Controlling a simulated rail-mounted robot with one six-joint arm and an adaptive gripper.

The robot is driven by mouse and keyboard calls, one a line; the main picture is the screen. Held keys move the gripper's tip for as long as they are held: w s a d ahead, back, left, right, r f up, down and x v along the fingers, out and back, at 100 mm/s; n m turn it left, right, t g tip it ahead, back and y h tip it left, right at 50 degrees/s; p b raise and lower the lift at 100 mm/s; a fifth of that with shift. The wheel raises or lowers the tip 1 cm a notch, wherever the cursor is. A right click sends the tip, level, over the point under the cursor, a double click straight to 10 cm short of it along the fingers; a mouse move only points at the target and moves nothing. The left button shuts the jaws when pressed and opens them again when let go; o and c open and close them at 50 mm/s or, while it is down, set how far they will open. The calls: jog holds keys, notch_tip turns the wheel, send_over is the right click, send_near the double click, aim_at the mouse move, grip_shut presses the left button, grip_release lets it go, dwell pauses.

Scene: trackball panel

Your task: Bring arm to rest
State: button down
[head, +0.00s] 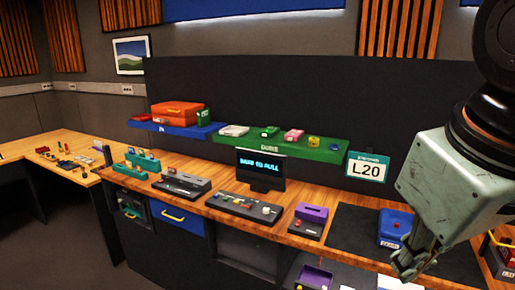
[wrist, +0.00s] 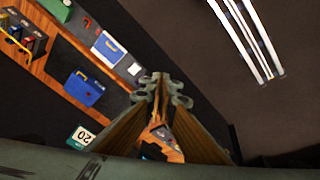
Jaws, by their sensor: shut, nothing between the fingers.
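My gripper (head: 412,262) hangs at the right of the head view, at the end of my pale green-grey arm link. In that view it is in front of the right part of the wooden desk, near a blue box (head: 394,226). In the wrist view its fingers (wrist: 162,84) come together at the tips, shut with nothing held. The blue box also shows in the wrist view (wrist: 84,90), to the left of the fingers and apart from them. I cannot tell the exact height of the gripper over the desk.
The wooden desk (head: 222,211) bears a small screen (head: 261,170), control panels and a purple box (head: 312,220). Blue and green shelves (head: 285,146) with small items and an L20 sign (head: 367,170) are behind. A side table (head: 62,160) stands at the left.

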jog(key=s+a+f+m, duration=0.1)
jog(key=s+f+m, duration=0.1)
jog(key=s, duration=0.4)
jog(key=shift+a+f+m+y, duration=0.15)
jog(key=shift+a+m+y, duration=0.15)
jog(key=shift+y, duration=0.1)
